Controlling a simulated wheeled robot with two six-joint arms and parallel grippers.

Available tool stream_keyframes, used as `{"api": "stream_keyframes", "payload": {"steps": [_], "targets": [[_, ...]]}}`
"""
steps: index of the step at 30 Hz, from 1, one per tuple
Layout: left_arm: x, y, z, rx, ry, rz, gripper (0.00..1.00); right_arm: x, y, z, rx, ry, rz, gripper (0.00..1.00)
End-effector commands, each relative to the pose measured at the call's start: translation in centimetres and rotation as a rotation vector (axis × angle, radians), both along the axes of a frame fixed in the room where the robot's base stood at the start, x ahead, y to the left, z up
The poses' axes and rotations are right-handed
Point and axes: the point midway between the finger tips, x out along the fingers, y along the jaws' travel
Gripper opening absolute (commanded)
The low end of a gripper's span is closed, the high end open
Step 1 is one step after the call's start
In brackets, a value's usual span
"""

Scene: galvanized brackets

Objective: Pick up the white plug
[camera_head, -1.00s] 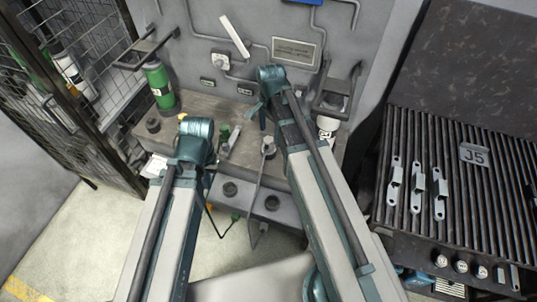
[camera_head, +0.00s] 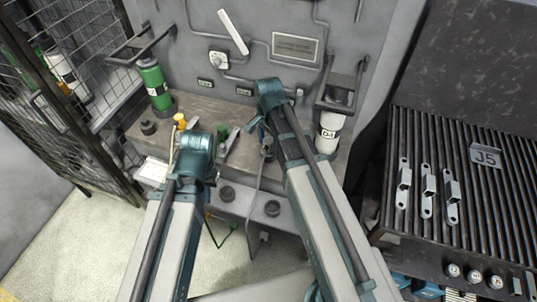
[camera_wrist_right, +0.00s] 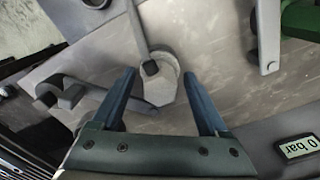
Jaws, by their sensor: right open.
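The plug, pale grey-white and rounded with a dark cable end, lies on the grey bench in the right wrist view (camera_wrist_right: 160,84). My right gripper (camera_wrist_right: 158,98) is open, with one finger on each side of the plug and no visible grip on it. In the head view the right gripper (camera_head: 258,130) reaches down to the bench and mostly hides the plug; its grey cable (camera_head: 256,178) hangs over the front edge.
On the bench (camera_head: 205,108) stand a green bottle (camera_head: 152,82) and a white bottle (camera_head: 329,132). A small green item (camera_head: 222,132) lies left of the right gripper. Wall pipes and a mesh cage (camera_head: 60,110) border the bench. A ribbed rack (camera_head: 440,140) holds brackets at right.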

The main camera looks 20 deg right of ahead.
Motion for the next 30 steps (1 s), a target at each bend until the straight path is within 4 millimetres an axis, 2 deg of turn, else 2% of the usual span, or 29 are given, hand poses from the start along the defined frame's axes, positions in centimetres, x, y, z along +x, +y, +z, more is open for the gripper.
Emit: {"api": "stream_keyframes", "payload": {"steps": [4,5,17,30], "targets": [[0.00,0.00,0.13,0.000,0.000,0.000,0.00,0.01,-0.02,0.14,0.000,0.000,0.000,0.77],[0.00,0.00,0.14,0.000,0.000,0.000,0.00,0.01,-0.02,0.14,0.000,0.000,0.000,0.74],[0.00,0.00,0.13,0.000,0.000,0.000,0.00,0.01,-0.02,0.13,0.000,0.000,0.000,0.02],[0.00,0.00,0.30,0.000,0.000,0.000,0.00,0.01,-0.06,0.30,0.000,0.000,0.000,0.00]]}}
